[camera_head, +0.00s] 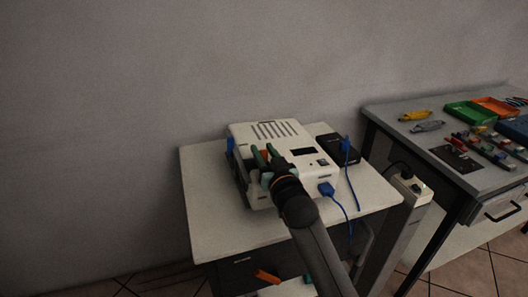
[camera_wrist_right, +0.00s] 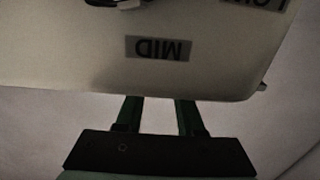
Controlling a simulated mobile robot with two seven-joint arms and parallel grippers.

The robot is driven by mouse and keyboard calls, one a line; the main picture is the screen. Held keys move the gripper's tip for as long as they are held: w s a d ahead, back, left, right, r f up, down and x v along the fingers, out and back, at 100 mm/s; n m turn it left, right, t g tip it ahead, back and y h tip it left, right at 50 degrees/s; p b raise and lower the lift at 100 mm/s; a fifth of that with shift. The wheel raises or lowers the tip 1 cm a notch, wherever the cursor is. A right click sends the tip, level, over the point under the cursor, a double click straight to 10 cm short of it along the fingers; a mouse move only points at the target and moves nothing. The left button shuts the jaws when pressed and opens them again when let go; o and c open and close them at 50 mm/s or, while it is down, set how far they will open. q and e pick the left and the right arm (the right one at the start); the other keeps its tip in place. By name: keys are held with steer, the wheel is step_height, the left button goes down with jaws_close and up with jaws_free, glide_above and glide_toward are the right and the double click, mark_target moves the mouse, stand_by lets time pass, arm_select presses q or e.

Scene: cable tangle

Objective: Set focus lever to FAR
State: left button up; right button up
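A white projector-like device (camera_head: 264,132) with top vents and a small dark display sits on a pale table. My right gripper (camera_head: 266,154) is at the device's near left part, its two green fingers apart. In the right wrist view the fingers (camera_wrist_right: 158,108) are open with nothing visible between them, and their tips meet the edge of the device's casing (camera_wrist_right: 80,65). An upside-down MID label (camera_wrist_right: 158,48) shows on that casing. A dark and light part (camera_wrist_right: 118,4) is cut off at the top; I cannot tell whether it is the focus lever. No FAR label is readable. My left gripper is out of view.
A blue plug (camera_head: 326,189) with a blue cable is at the device's front right. A black box (camera_head: 338,149) stands behind it on the pale table (camera_head: 205,205). A power strip (camera_head: 412,188) and a grey workbench (camera_head: 395,125) with tools and trays are at the right.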

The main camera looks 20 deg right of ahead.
jaws_close()
stand_by(1.1)
